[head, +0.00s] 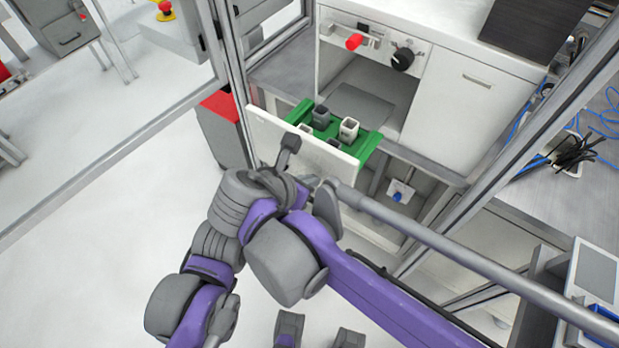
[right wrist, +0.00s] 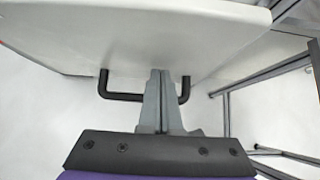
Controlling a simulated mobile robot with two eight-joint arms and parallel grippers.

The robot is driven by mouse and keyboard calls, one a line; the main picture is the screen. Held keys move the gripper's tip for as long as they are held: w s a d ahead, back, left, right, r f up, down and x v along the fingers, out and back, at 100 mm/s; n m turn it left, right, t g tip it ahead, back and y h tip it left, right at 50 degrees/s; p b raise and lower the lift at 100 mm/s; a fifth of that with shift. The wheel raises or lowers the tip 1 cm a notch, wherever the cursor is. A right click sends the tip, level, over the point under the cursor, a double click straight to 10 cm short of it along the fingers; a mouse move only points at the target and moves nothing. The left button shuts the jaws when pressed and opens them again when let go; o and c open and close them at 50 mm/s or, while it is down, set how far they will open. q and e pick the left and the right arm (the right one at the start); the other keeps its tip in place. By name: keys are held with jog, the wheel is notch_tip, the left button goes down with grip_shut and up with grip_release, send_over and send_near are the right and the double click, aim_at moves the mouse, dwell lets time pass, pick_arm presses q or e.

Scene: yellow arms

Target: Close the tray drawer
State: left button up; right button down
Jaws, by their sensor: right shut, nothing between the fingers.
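The tray drawer stands pulled out from the white cabinet. Its white front panel (head: 318,158) faces my arm in the head view, and a green tray (head: 368,146) lies behind it. My right gripper (head: 308,181) is just outside the panel, partly hidden by my own arm. In the right wrist view, the grey fingers of my right gripper (right wrist: 160,75) are closed together with nothing between them. They cover the middle of the black drawer handle (right wrist: 124,96) beneath the panel (right wrist: 130,35); whether they touch it I cannot tell.
Several small cups, one a white cup (head: 348,129), stand in the tray. The cabinet opening (head: 372,82) behind the drawer looks clear. A red knob (head: 354,41) and a black knob (head: 402,59) sit above it. Metal frame posts (head: 232,70) stand beside the cabinet.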

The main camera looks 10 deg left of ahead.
jog(key=w+d, duration=0.3)
jog(key=w, duration=0.5)
jog(key=w+d, duration=0.3)
jog(key=w, duration=0.5)
jog(key=w+d+p, duration=0.1)
jog(key=w+d, duration=0.2)
jog(key=w, duration=0.6)
jog(key=shift+w+d+r, duration=0.1)
jog(key=shift+w, duration=0.05)
jog(key=shift+r, duration=0.1)
